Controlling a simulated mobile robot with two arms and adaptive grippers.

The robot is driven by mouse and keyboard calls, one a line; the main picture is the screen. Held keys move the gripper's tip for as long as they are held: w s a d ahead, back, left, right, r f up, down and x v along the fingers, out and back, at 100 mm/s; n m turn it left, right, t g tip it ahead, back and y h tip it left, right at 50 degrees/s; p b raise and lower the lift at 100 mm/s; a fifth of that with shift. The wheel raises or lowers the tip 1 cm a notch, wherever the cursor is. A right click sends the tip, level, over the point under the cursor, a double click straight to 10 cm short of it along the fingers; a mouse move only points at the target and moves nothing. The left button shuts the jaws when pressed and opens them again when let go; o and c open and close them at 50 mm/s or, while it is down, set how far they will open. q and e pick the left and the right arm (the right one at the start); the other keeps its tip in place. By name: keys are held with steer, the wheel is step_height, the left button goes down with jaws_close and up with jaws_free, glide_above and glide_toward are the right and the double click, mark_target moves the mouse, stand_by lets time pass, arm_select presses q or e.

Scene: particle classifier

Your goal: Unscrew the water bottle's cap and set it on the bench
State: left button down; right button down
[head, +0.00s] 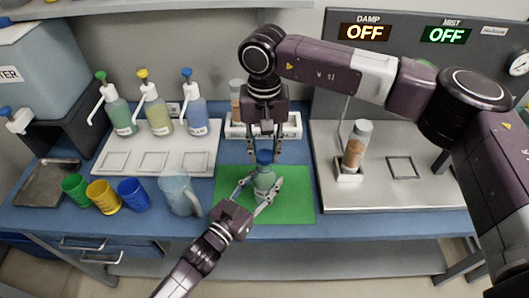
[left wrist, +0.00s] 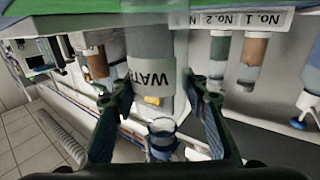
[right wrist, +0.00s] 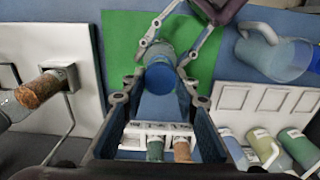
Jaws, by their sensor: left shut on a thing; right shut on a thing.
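The water bottle (head: 265,182), greenish and clear with a blue cap (head: 263,157), stands upright on a green mat (head: 295,205). My left gripper (head: 261,190) is shut around the bottle's body from the front; its label shows between the fingers in the left wrist view (left wrist: 150,75). My right gripper (head: 264,156) points straight down from above and is shut on the cap. In the right wrist view, the cap (right wrist: 160,78) lies between the fingertips, above the bottle. I cannot tell whether any gap separates cap and bottle.
A clear pitcher (head: 178,192) and coloured cups (head: 103,196) stand left of the mat. Several pump bottles (head: 158,115) stand behind them on a white tray. A white rack (head: 284,129) is behind the mat. A metal plate with a vial (head: 356,147) is at right.

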mark_target(265, 154)
steer(key=shift+r, duration=0.1)
steer(key=shift+r, duration=2)
arm_select(q)
steer(key=c, duration=1)
jaws_free()
steer(key=shift+c, duration=0.2)
